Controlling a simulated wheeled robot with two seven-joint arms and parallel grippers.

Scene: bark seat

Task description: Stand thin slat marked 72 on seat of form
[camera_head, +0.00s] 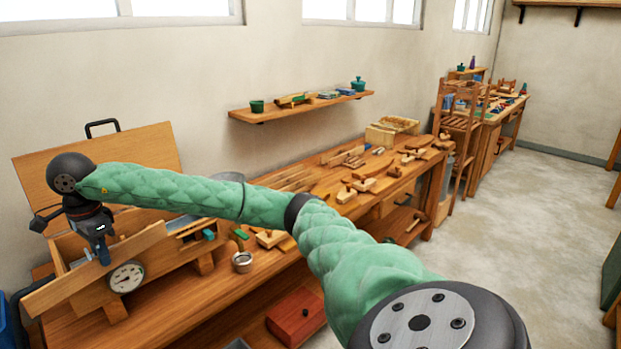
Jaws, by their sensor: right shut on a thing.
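My right arm reaches across from the lower right to the far left of the bench. Its gripper (98,257) points down and is shut on a long thin wooden slat (142,242). The slat is on edge and tilted in the picture, its right end higher than its left. It is in front of a wooden box with a round dial gauge (126,277). No mark on the slat is readable. I cannot tell which piece is the form, or whether the slat touches the box. My left gripper is out of view.
A raised wooden board (150,146) stands behind the box. A metal cup (242,262) is on the workbench (212,286). Wooden tools and blocks crowd the bench's right part. A wall shelf (300,106) is above, and a red box (296,316) is below.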

